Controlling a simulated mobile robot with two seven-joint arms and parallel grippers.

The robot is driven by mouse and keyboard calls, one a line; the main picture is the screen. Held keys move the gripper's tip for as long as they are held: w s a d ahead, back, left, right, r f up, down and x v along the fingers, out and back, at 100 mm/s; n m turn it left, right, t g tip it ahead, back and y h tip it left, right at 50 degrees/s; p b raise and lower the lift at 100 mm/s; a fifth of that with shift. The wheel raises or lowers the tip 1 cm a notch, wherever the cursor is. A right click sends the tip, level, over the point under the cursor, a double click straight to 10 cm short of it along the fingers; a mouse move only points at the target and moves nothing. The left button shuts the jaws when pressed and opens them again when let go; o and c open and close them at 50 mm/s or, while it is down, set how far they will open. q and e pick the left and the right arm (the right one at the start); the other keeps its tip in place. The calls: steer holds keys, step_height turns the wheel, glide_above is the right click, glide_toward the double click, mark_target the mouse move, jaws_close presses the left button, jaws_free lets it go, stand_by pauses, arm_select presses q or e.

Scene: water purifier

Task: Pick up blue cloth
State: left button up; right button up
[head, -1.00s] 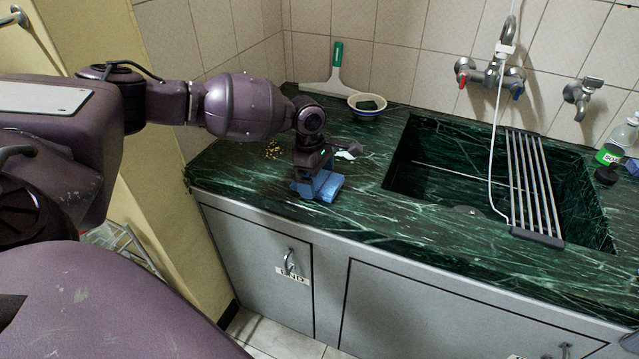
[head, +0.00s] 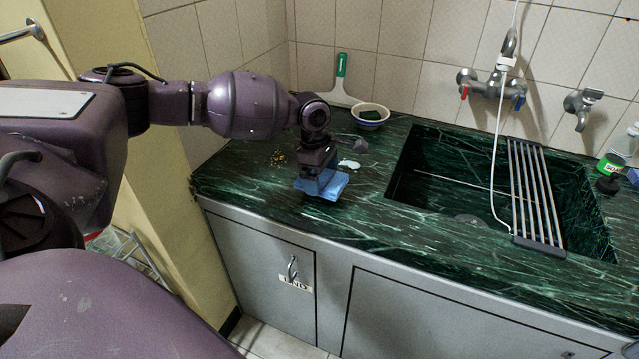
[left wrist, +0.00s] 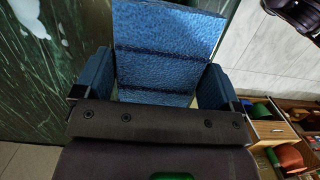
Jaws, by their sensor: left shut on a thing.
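The blue cloth (head: 326,188) is a folded, flat pad at the front left part of the dark green counter. My left gripper (head: 316,184) points down over it and is shut on it. In the left wrist view the cloth (left wrist: 165,50) sits between the two blue fingers of the left gripper (left wrist: 155,88) and sticks out past them. Whether the cloth still touches the counter is hard to tell. My right gripper is not in view.
The counter (head: 300,222) has yellowish crumbs (head: 277,158) and a whitish spot (head: 349,164) near the gripper. A bowl (head: 370,114) and a green-handled squeegee (head: 341,82) stand behind. A sink (head: 440,180) with a rack (head: 533,190) lies to the right.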

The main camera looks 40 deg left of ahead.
mark_target(321, 177)
arm_select(q)
step_height(321, 177, up, 17)
steer(key=p, duration=0.3)
steer(key=shift+f, duration=0.15)
